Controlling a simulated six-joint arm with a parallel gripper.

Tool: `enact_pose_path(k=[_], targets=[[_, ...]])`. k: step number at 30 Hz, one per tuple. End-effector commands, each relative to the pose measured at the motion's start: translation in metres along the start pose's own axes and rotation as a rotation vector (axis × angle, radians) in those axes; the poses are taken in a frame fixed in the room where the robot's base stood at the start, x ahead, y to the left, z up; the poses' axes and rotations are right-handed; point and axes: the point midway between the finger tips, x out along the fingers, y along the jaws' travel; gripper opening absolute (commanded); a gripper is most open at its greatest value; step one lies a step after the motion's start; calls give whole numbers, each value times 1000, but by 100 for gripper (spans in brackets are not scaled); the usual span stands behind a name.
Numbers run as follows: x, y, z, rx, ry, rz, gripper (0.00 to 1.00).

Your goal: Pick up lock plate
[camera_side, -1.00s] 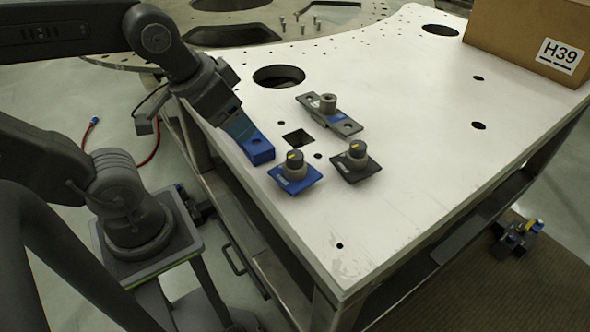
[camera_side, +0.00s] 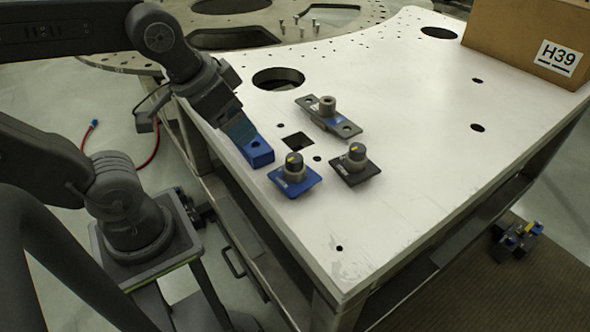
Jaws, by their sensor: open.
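A long grey plate (camera_side: 345,130) with a hole near each end and an upright round boss in the middle lies on the white table; it looks like the lock plate, though no readable label confirms this. A blue square plate with a dark-topped knob (camera_side: 294,175) and a black square plate with a similar knob (camera_side: 355,166) lie nearer the camera.
The white table (camera_side: 420,210) has a square cutout (camera_side: 298,141), a large round hole (camera_side: 278,78) and several small holes. A cardboard box (camera_side: 520,30) marked H39 stands at the back right. The table's front right is clear. Several pins stand on the ring plate (camera_side: 345,22) behind.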

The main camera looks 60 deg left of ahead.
Motion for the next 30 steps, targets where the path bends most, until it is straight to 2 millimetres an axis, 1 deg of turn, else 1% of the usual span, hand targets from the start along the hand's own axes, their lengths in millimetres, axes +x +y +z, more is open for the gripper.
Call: enact_pose_path(k=[2, 5, 9, 12, 16, 20, 23, 26, 30], targets=[[0, 2, -10, 100, -42, 9, 76], [-1, 6, -29, 316, -126, 37, 76], [4, 13, -59, 679, -253, 118, 76], [10, 19, -77, 909, -322, 192, 76], [18, 25, -92, 1124, -379, 277, 76], [22, 28, -99, 1229, -402, 324, 76], [31, 28, -96, 1250, -408, 335, 76], [45, 29, -87, 1249, -409, 336, 76], [70, 30, -74, 1248, -409, 335, 76]])
